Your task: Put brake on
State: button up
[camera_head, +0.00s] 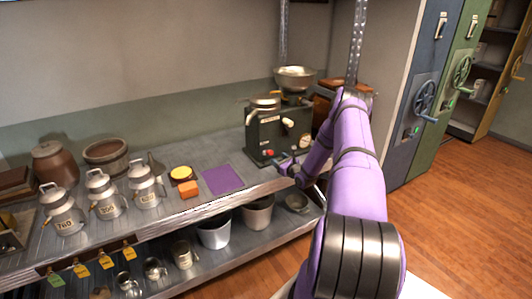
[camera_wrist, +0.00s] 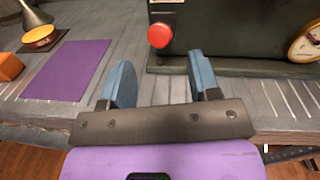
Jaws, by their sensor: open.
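A dark green machine (camera_head: 277,134) with a metal bowl on top stands at the right end of the upper shelf. A red knob (camera_wrist: 160,35) sticks out low on its front; it shows small in the head view (camera_head: 268,153). No part is labelled as a brake, so I cannot tell for sure which one it is. My gripper (camera_wrist: 161,78) is open and empty, with its blue fingers pointing at the machine. The red knob lies ahead of the gap between the fingers, apart from them. A round dial (camera_wrist: 306,42) sits right of the knob in the wrist view.
A purple mat (camera_head: 222,180), an orange block (camera_head: 188,189) and a yellow disc (camera_head: 181,173) lie left of the machine. Several metal cans (camera_head: 104,199) stand farther left. Buckets (camera_head: 215,233) stand on the lower shelf. The shelf's front edge runs under my gripper.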

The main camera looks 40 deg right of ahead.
aim_at(271, 154)
jog(key=w, duration=0.3)
jog(key=w+d, duration=0.1)
jog(key=w, duration=0.4)
jog(key=shift+w+d, duration=0.15)
jog(key=shift+w, duration=0.25)
